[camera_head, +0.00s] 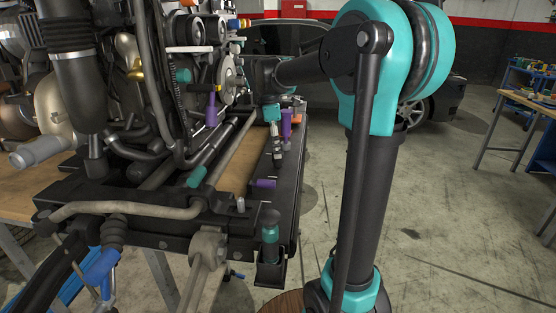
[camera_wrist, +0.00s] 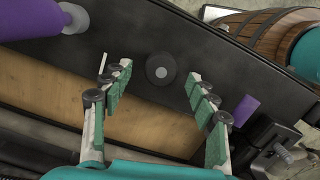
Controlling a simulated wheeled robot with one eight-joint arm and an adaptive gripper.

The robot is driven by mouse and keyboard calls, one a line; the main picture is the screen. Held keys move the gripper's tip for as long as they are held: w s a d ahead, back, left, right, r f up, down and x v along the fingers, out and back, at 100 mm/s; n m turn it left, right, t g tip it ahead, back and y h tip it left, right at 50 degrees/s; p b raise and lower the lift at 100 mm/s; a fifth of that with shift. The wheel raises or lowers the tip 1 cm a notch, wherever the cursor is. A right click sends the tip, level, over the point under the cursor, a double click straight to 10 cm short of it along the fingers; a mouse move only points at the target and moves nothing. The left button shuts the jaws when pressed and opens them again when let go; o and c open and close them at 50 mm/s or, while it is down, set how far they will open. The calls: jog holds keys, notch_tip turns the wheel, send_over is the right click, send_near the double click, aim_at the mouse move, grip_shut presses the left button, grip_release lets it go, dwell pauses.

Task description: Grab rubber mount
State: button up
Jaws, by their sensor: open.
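A small dark round piece with a paler centre, which looks like the rubber mount (camera_wrist: 160,68), sits on the black rail (camera_wrist: 105,42) in the wrist view. My gripper (camera_wrist: 159,77) is open, with one green-padded finger on each side of the piece. A gap shows between the piece and each finger. In the head view my gripper (camera_head: 277,160) points down over the black rail at the side of the engine stand. I cannot make out the mount there.
An upright purple cylinder (camera_head: 286,122) stands close to my gripper, and another purple cylinder (camera_head: 263,183) lies on the rail nearer the front. The engine (camera_head: 110,80) fills the left side. Open floor (camera_head: 440,200) lies to the right.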

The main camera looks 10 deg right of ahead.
jog(key=shift+s+d+f, duration=0.1)
jog(key=shift+d+f, duration=0.05)
jog(key=shift+f, duration=0.7)
jog(key=shift+d+f, duration=0.1)
jog(key=shift+f, duration=0.7)
jog(key=c, duration=1.3)
jog(key=shift+o, duration=0.2)
jog(key=shift+r, duration=0.1)
